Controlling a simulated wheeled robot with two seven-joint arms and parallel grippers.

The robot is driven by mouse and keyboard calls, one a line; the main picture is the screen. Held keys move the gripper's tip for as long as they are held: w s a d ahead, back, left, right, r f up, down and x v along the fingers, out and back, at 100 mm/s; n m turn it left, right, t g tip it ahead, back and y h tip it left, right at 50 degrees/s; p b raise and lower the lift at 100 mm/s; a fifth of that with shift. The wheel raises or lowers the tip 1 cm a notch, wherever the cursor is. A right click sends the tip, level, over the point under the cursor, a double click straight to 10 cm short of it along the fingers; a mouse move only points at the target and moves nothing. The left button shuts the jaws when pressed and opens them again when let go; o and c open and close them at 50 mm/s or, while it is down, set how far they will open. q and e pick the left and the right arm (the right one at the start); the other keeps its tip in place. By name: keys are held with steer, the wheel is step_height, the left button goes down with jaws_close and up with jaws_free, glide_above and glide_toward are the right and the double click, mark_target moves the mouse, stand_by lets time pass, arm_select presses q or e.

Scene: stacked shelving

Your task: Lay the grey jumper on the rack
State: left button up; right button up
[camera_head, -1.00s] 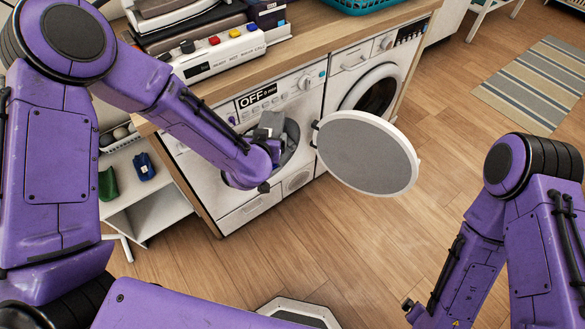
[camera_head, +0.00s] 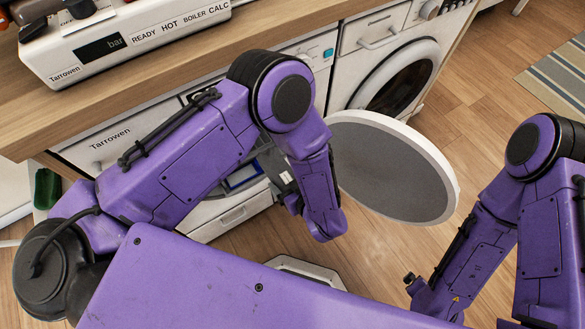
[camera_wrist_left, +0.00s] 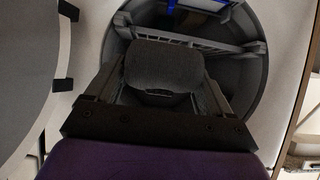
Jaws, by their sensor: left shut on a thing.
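My left gripper (camera_head: 288,187) is at the front of the open washing machine (camera_head: 110,143), its forearm pointing down in the head view. In the left wrist view it is shut on the grey jumper (camera_wrist_left: 165,62), a dark grey ribbed bundle between the two fingers. The jumper is in front of the round drum opening; how deep it sits cannot be told. A grey slatted bar (camera_wrist_left: 222,47) and a blue edge (camera_wrist_left: 214,4) show in the drum behind it. Whether this is the rack cannot be told. My right gripper is out of view.
The round grey door (camera_head: 390,170) stands open right of my left wrist. A wooden counter (camera_head: 270,25) with a labelled white machine (camera_head: 150,38) runs above. A second front-loader (camera_head: 395,85) stands to the right. Bare floor (camera_head: 475,110) lies beyond the door.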

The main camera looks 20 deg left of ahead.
mark_target(280, 173)
arm_select(q)
steer(key=shift+s+a+r, duration=0.1)
steer(key=shift+s+r, duration=0.2)
steer(key=shift+s, duration=0.15)
steer(key=shift+w+a+f, duration=0.2)
steer(key=shift+w+a, duration=0.2)
steer(key=shift+w, duration=0.15)
steer(key=shift+w+a, duration=0.4)
steer(key=shift+a, duration=0.2)
steer(key=shift+w+a+f, duration=0.1)
steer(key=shift+w+a, duration=0.75)
steer(key=shift+a, duration=0.1)
steer(key=shift+w+a+f+b, duration=0.5)
steer(key=shift+w+a+b, duration=1.05)
steer(key=shift+w+a, duration=0.95)
steer(key=shift+w+a+f+b, duration=0.5)
steer(key=shift+w+a+b, duration=1.35)
steer(key=shift+a, duration=1.05)
steer(key=shift+w+a+f+b, duration=0.5)
steer(key=shift+w+a+b, duration=0.8)
steer(key=shift+w+a, duration=1.35)
steer(key=shift+s+f+b, duration=0.2)
steer(key=shift+f+b, duration=0.15)
steer(key=shift+f, duration=0.5)
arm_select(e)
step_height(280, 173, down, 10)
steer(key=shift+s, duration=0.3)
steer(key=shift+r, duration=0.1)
